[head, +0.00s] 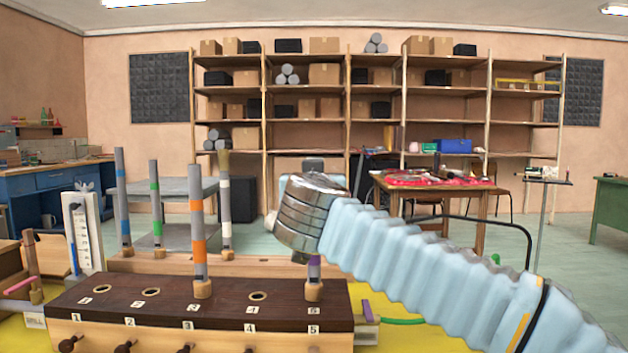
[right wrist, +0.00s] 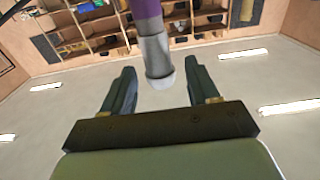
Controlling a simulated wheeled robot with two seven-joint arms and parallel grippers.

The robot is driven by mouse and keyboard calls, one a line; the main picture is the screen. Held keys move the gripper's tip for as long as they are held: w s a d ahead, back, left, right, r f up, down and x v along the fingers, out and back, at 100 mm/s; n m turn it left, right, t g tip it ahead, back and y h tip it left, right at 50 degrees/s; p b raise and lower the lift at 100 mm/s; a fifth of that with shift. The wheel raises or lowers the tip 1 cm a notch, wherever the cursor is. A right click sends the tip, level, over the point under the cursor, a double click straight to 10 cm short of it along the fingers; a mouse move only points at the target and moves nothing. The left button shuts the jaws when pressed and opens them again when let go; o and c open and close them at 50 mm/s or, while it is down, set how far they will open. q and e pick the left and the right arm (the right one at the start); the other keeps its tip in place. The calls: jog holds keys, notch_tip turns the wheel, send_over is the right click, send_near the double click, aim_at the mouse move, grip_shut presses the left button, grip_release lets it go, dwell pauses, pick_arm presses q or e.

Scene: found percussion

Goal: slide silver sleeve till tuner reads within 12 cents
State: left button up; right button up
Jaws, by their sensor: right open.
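A grey tube with a purple band (head: 314,268) stands upright at hole 5 of the dark-topped block (head: 120,300). My right wrist hides its upper part in the head view. The right wrist view, which is upside down, shows the purple band (right wrist: 146,9) and the silver sleeve (right wrist: 155,56) at the tube's end. My right gripper (right wrist: 159,75) is open, with its fingers either side of the sleeve and visible gaps. Its fingers are hidden in the head view. A white upright panel with marks (head: 84,235) may be the tuner; I cannot read it. My left gripper is not in view.
A tube with an orange band (head: 199,245) stands at hole 3. Tubes with blue (head: 122,205), green (head: 155,200) and white (head: 225,200) bands stand in the rack behind. Holes 1, 2 and 4 look empty. A cluttered wooden table (head: 470,194) stands farther back.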

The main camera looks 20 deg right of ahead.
jog(key=shift+x, duration=1.2)
jog(key=c, duration=1)
jog(key=shift+r+p, duration=1)
jog(key=shift+p, duration=0.5)
jog(key=o, duration=1.1)
jog(key=shift+c, duration=0.2)
